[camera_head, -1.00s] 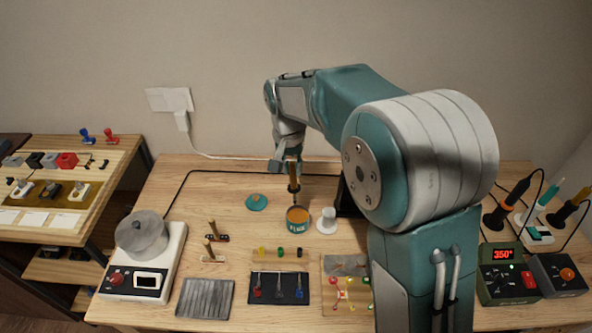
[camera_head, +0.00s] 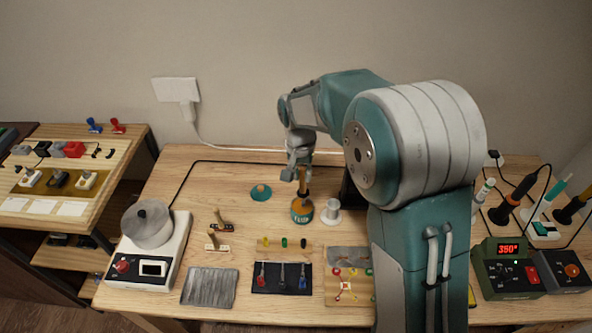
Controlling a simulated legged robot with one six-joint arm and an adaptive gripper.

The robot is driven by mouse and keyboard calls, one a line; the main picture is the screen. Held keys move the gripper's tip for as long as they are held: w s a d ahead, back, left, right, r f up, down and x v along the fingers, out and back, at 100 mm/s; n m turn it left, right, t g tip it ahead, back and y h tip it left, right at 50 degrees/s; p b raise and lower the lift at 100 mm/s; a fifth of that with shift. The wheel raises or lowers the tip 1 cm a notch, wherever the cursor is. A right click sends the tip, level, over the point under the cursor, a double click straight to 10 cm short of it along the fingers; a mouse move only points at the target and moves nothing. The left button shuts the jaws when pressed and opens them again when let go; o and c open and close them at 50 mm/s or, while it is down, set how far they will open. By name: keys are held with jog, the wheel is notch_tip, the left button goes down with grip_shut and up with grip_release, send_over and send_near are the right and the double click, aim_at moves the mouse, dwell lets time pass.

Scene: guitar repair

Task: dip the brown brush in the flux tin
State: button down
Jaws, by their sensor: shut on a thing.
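The flux tin (camera_head: 302,216) is a small teal tin with an orange-brown top opening, standing near the middle of the wooden bench. The brown brush (camera_head: 303,185) hangs upright under my gripper (camera_head: 300,172), which is shut on it. The brush's lower end is at the tin's mouth and appears to reach inside; its tip is hidden. The teal lid (camera_head: 261,192) with a brown knob lies behind and left of the tin.
A white spool (camera_head: 331,211) stands close at the tin's right. Two wooden-handled pieces (camera_head: 222,222) lie to the left. A black mat (camera_head: 282,278) with small tools is in front. A soldering station (camera_head: 508,268) is at the right.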

jog(key=shift+d, duration=0.8)
jog(key=shift+a, duration=1.2)
jog(key=shift+d+f, duration=0.15)
jog(key=shift+d, duration=0.7)
jog(key=shift+a+f, duration=0.25)
jog(key=shift+a, duration=0.35)
jog(key=shift+d, duration=0.4)
jog(key=shift+a, duration=0.25)
jog(key=shift+d, duration=0.1)
jog(key=shift+r, duration=3.5)
